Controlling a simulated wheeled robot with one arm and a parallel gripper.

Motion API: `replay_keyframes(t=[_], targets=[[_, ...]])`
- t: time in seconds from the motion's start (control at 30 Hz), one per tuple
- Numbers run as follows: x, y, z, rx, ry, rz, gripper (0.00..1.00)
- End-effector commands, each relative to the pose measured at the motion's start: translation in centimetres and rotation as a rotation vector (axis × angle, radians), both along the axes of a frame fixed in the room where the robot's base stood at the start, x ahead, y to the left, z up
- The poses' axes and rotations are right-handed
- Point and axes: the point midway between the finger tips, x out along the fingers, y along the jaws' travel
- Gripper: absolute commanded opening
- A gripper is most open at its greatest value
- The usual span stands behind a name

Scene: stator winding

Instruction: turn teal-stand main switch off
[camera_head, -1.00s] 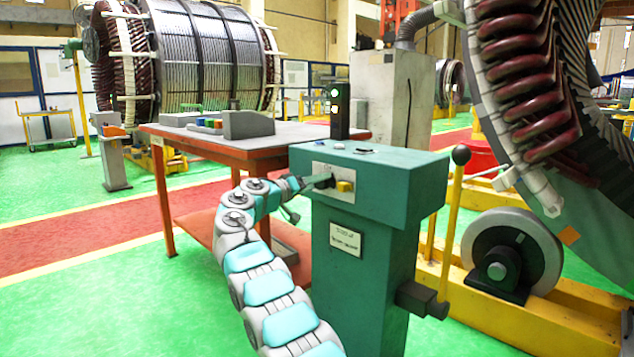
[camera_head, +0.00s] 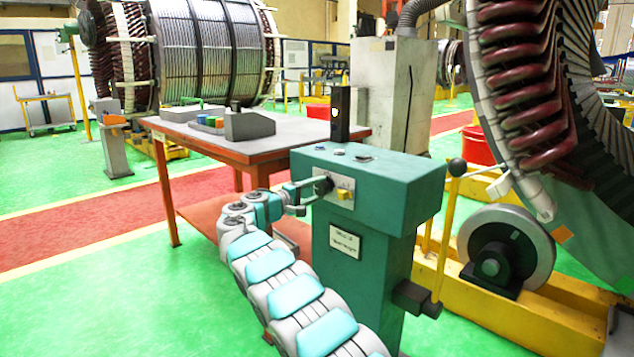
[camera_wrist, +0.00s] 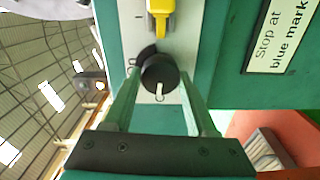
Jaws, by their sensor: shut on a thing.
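The teal stand (camera_head: 365,270) stands upright in the middle of the head view. Its black round main switch knob (camera_head: 323,186) sits on a pale plate on the stand's front face, beside a yellow part (camera_head: 346,194). In the wrist view the knob (camera_wrist: 158,70) is between my fingers, and its white mark points down the picture toward an O-like mark. My gripper (camera_head: 312,188) is shut on the knob, with a finger on either side. The yellow part (camera_wrist: 160,18) is above the knob there. The fingers' exact contact is partly hidden by the knob.
An orange-red table (camera_head: 205,140) with small boxes stands behind the stand at left. A dark box (camera_head: 340,118) rises behind the stand's top. A lever with a black ball (camera_head: 457,167) and a grey roller (camera_head: 507,255) are at right. Green floor at left is open.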

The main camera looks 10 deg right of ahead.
Motion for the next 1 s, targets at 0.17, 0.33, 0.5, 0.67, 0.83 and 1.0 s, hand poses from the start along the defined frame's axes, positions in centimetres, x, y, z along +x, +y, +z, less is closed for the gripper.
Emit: replay_keyframes(t=[0.17, 0.33, 0.5, 0.67, 0.83, 1.0], targets=[[0.05, 0.08, 0.03, -0.037, 0.053, 0.002, 0.02], [0.04, 0.14, -0.11, -0.055, 0.077, 0.003, 0.02], [0.05, 0.16, -0.18, -0.059, 0.082, 0.004, 0.02], [0.05, 0.17, -0.19, -0.059, 0.082, 0.004, 0.02], [0.05, 0.16, -0.17, -0.058, 0.081, 0.003, 0.65], [0.03, 0.11, -0.11, -0.058, 0.080, 0.002, 0.84]])
